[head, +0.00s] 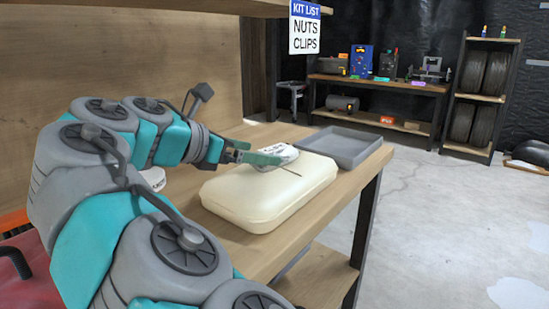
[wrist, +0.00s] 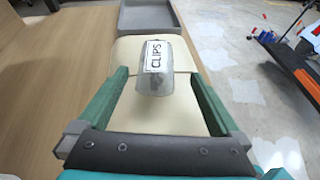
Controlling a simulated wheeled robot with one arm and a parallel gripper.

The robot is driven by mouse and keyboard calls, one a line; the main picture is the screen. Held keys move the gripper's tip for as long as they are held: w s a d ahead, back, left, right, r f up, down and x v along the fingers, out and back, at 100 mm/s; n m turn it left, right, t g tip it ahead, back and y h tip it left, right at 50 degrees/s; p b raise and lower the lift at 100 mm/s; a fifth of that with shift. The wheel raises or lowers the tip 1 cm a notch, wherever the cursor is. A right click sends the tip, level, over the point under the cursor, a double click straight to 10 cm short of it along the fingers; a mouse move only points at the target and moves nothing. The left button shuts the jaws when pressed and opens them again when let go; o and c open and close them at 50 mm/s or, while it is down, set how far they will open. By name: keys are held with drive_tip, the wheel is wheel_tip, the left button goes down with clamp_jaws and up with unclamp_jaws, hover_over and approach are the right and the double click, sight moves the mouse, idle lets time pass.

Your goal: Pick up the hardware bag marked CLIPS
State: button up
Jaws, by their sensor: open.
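The hardware bag marked CLIPS (wrist: 155,68) is a clear bag with a white label, and it lies on a cream, rounded case. In the head view the bag (head: 273,155) is on the case's top, partly covered by my gripper. My gripper (wrist: 158,90) is open, with one green finger on each side of the bag and a gap between. The fingers show as green tips beside the bag in the head view (head: 250,156). The cream case (head: 270,200) rests on the wooden bench.
A shallow grey tray (head: 345,148) sits on the bench (head: 300,245) beyond the case. Another white-labelled item (head: 154,178) lies behind my arm, partly hidden. A kit list sign (head: 305,28) reading NUTS, CLIPS hangs above.

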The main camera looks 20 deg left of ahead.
sight(273, 154)
drive_tip(key=x, duration=0.6)
drive_tip(key=shift+w+a+f, duration=0.1)
drive_tip(key=shift+w+f, duration=0.2)
drive_tip(key=shift+f, duration=0.05)
drive_tip(key=c, duration=1.5)
drive_tip(key=shift+o, duration=0.2)
drive_tip(key=shift+r, duration=0.25)
